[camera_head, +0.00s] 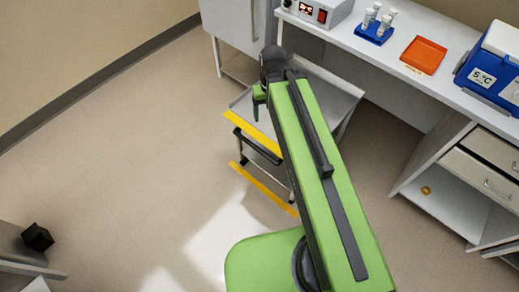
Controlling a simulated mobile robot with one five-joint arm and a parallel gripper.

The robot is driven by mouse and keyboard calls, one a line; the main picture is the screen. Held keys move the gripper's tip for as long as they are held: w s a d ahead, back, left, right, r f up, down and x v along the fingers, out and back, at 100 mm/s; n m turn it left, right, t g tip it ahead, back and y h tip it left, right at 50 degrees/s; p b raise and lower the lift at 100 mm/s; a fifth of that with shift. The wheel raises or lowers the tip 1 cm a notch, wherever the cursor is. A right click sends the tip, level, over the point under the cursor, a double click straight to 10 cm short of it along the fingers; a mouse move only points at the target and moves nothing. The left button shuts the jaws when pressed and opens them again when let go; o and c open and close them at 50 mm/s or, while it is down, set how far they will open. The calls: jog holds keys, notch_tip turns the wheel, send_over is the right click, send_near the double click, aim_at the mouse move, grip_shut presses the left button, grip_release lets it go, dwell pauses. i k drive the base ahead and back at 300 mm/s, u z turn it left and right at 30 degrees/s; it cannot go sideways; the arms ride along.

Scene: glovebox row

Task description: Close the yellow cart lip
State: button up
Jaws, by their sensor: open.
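A grey metal cart (333,88) stands under and beside my green arm, which hides much of its top. A yellow lip (252,134) runs along the cart's near left edge at the upper level. A second yellow strip (264,189) runs parallel to it, lower down. A black handle bar (258,147) sits between the two strips. My gripper (257,104) points down at the arm's far end, above the cart's left side near the upper lip. It is open, and nothing shows in it. I cannot tell whether it touches the lip.
A white bench at the right holds a blue vial rack (375,29), an orange tray (423,55) and a blue-and-white cooler (492,68). Drawers (482,172) stand below. A black block (37,237) is at the lower left. The floor left of the cart is clear.

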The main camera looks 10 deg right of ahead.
aim_at(241, 124)
jog(key=z, duration=0.05)
jog(key=i, duration=0.55)
jog(key=z, duration=0.1)
jog(key=k, duration=0.55)
jog(key=u, duration=1.05)
jog(key=k, duration=1.25)
jog(key=u, duration=1.45)
jog(key=i, duration=1)
jog(key=z, duration=0.05)
